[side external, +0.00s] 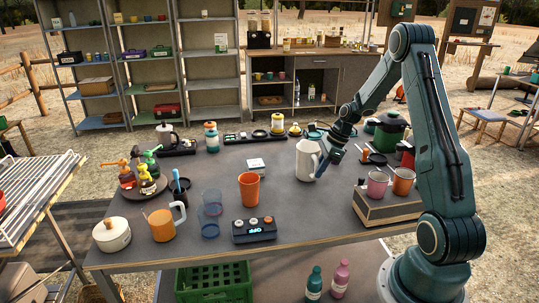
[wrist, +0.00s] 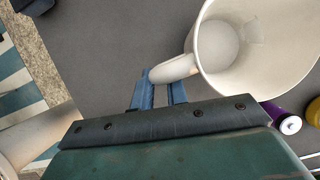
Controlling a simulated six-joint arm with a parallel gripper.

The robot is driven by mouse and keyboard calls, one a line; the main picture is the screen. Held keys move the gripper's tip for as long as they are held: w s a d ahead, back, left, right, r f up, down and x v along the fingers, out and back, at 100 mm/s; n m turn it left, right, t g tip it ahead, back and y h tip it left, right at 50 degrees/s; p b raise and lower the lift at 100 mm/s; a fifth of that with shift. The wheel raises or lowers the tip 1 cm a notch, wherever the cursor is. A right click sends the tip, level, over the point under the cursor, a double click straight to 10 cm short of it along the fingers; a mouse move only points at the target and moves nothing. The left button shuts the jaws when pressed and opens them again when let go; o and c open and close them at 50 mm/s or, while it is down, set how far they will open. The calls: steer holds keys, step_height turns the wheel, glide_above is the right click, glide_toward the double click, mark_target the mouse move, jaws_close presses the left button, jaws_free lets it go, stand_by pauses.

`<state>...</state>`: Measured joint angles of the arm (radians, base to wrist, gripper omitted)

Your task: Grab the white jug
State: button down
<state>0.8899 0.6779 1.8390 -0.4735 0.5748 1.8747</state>
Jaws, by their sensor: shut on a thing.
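The white jug (side external: 307,161) is upright at the middle right of the grey table in the side external view. My gripper (side external: 327,153) is at its right side, reaching down from the right. In the wrist view the jug (wrist: 268,50) is seen from above, open and apparently empty, with its handle pointing left. The blue fingers of my gripper (wrist: 162,80) are shut on that handle. The contact is partly hidden in the side external view. I cannot tell whether the jug's base touches the table.
A wooden box with two cups (side external: 388,208) is at right. A green pot (side external: 390,131) stands behind right. Bare tabletop lies in front of the jug.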

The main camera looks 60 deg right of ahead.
step_height(320, 180, up, 9)
steer(key=shift+r, duration=0.15)
stand_by(1.0)
steer(key=shift+r, duration=0.15)
stand_by(0.7)
